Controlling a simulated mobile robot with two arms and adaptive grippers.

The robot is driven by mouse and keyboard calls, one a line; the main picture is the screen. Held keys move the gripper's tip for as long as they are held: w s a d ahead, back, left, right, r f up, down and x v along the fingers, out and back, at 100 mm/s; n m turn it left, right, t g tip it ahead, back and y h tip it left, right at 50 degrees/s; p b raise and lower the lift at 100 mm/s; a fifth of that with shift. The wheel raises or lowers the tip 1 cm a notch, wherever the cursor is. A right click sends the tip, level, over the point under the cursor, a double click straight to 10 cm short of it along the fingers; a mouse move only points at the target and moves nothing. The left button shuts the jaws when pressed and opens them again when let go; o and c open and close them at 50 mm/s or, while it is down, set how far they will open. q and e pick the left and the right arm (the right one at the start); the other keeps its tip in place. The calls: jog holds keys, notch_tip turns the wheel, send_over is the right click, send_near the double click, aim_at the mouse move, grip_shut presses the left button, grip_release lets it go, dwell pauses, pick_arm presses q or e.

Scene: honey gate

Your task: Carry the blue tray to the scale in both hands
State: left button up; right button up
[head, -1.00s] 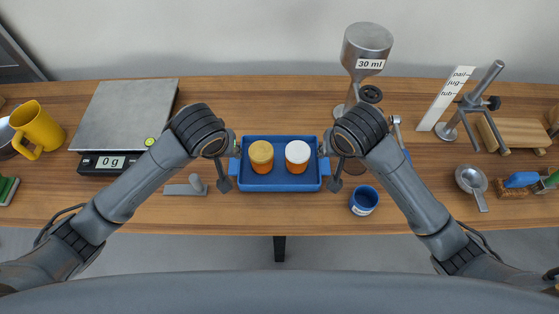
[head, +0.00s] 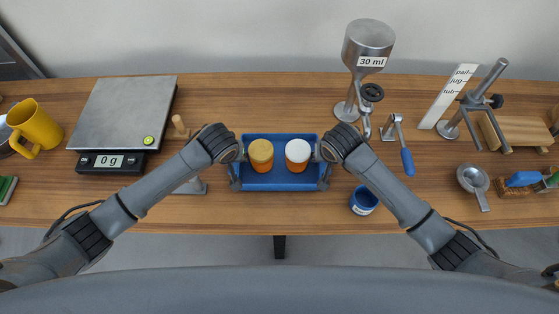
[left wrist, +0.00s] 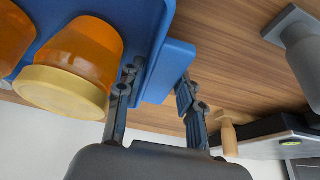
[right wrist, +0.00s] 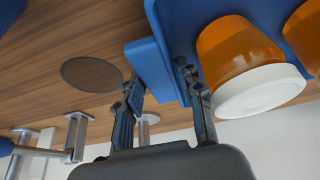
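The blue tray (head: 279,185) sits level on the wooden table and holds a yellow-lidded amber jar (head: 260,155) and a white-lidded amber jar (head: 297,156). The scale (head: 125,112) stands to the left, its plate empty and its display at 0 g. My left gripper (left wrist: 158,80) has its fingers astride the tray's left end handle (left wrist: 166,68). My right gripper (right wrist: 160,85) has its fingers astride the right end handle (right wrist: 150,65). Whether the fingers press on the handles is unclear. My wrists partly hide both handles in the head view.
A wooden peg (head: 180,126) and a grey object (head: 190,187) lie between scale and tray. A yellow mug (head: 36,127) stands left of the scale. A blue cup (head: 363,200), a 30 ml funnel stand (head: 367,45) and a blue-handled tool (head: 407,160) are to the right.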

pick_arm(q)
jog(key=shift+f, duration=0.1)
pick_arm(e)
jog(key=shift+f, duration=0.15)
pick_arm(q)
grip_shut()
pick_arm(e)
grip_shut()
pick_arm(q)
jog(key=shift+w, duration=0.15)
pick_arm(e)
jog(key=shift+w, duration=0.1)
